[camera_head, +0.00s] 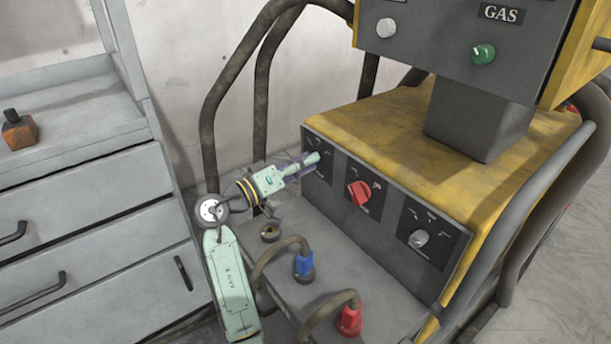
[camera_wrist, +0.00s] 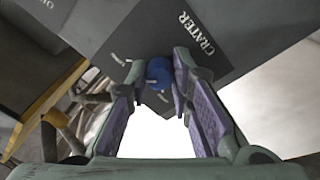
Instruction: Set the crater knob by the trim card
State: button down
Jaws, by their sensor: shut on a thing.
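The blue crater knob (camera_wrist: 159,71) sits on a dark plate (camera_wrist: 198,43) lettered CRATER, in the wrist view. My gripper (camera_wrist: 160,78) has its purple-padded fingers on both sides of the knob, shut on it. In the head view my gripper (camera_head: 308,164) reaches the leftmost plate on the front of the yellow and grey machine (camera_head: 390,143) and hides the knob there. Small pale marks show around the knob, too small to read. I cannot make out a trim card in either view.
To the right on the same front are a red knob (camera_head: 358,192) and a grey knob (camera_head: 419,238). Above are a pale knob (camera_head: 386,28) and a green knob (camera_head: 483,53) under GAS. Blue (camera_head: 304,265) and red (camera_head: 349,319) cable plugs stand below, near my arm.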

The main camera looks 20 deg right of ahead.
jog(key=shift+f+m+b, duration=0.1)
jog(key=shift+m+b, duration=1)
jog(key=shift+m, duration=0.1)
jog(key=c, duration=1.4)
grip_release()
jog(key=shift+a, duration=0.1)
jog(key=v, duration=0.7)
jog(key=shift+a, duration=0.15)
